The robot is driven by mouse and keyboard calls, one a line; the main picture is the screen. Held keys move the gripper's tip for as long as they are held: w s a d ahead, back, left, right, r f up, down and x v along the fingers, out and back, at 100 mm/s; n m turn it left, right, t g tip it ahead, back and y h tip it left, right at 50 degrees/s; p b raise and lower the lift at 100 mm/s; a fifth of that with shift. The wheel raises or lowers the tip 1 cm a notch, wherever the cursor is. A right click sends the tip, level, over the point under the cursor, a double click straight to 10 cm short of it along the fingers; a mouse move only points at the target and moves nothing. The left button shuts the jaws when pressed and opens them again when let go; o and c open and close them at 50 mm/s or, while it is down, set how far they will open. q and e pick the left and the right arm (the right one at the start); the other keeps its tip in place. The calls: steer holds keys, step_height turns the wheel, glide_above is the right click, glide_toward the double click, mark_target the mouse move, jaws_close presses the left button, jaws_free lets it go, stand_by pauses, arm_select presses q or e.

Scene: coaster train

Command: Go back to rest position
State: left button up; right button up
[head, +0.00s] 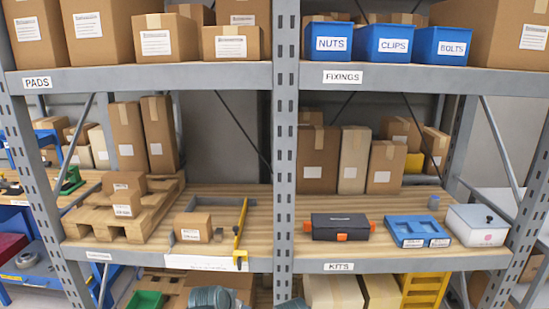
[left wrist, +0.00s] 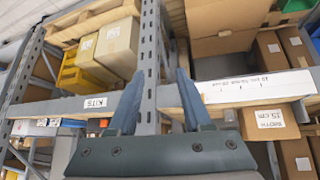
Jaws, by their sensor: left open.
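My left gripper (left wrist: 161,74) shows in the left wrist view with its two blue-grey fingers apart and nothing between them. Beyond the fingers stands the grey perforated rack post (left wrist: 150,60), with shelf edges on both sides. This view looks upside down. In the head view, grey-green rounded parts, probably of my arm, show at the bottom edge before the rack, below the middle shelf. The fingers cannot be made out there. My right gripper is not clearly seen in either view.
A wooden pallet (head: 105,220) with cartons sits left. Blue bins (head: 382,43) stand above.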

arm_select(q)
steer(key=s+d+g+y+p, duration=0.3)
steer(key=s+g, duration=0.4)
steer(key=s, duration=1)
steer(key=shift+d+f+m+y, duration=0.15)
steer(key=shift+d+m+y, duration=0.25)
steer(key=shift+d, duration=0.3)
